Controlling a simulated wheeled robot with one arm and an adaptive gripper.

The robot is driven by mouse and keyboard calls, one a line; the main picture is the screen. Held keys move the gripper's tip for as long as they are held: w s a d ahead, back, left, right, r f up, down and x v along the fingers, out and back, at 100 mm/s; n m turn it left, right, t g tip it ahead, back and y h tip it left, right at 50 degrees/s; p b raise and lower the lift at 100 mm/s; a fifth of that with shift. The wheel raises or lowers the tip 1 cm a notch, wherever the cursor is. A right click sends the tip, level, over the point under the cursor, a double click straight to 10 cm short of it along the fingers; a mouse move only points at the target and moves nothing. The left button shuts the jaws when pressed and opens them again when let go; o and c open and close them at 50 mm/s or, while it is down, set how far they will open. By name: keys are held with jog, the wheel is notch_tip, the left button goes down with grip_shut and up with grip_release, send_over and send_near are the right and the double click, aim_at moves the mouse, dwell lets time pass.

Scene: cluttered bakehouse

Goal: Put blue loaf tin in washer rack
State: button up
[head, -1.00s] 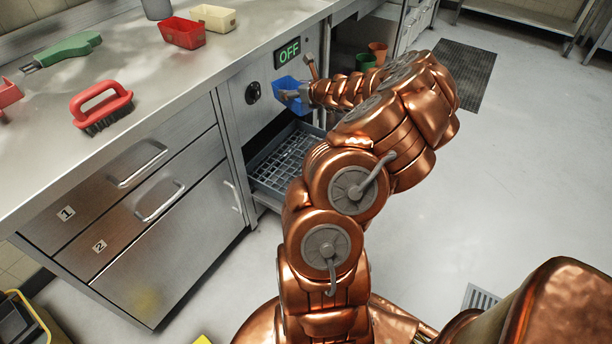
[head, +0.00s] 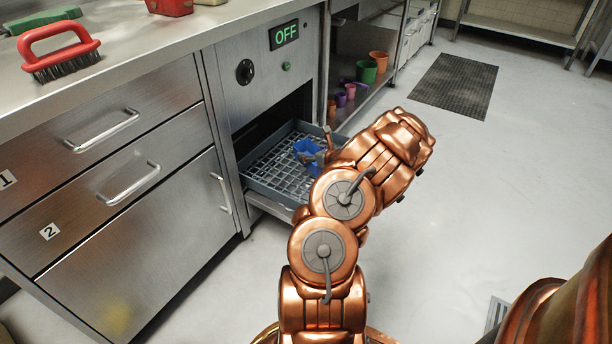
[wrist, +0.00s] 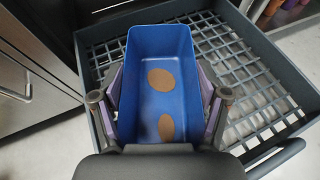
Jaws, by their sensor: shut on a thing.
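The blue loaf tin (wrist: 160,48) fills the middle of the wrist view, open side facing the camera, with two brown patches inside. My gripper (wrist: 160,105) is shut on it, one finger on each side. In the head view the tin (head: 309,156) shows small and partly hidden by my gripper (head: 322,150). The grey washer rack (head: 256,182) is pulled out below the OFF panel. It also shows in the wrist view (wrist: 285,82), behind and to the right of the tin. The tin is over the rack; I cannot tell whether it touches the grid.
The washer front has an OFF display (head: 284,34) and a dark knob (head: 245,72). A red brush (head: 60,52) lies on the counter. Several coloured cups, including a green one (head: 366,72), stand on a low shelf at right.

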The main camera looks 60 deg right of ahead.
jog(key=b, duration=0.4)
send_over(311, 177)
jog(key=s+a, duration=0.3)
jog(key=a, duration=0.2)
jog(key=f, duration=1.1)
jog(key=shift+s+d+f, duration=0.15)
jog(key=shift+d, duration=0.05)
jog(key=shift+f, duration=0.1)
jog(key=o, duration=1.3)
jog(key=shift+c, duration=0.2)
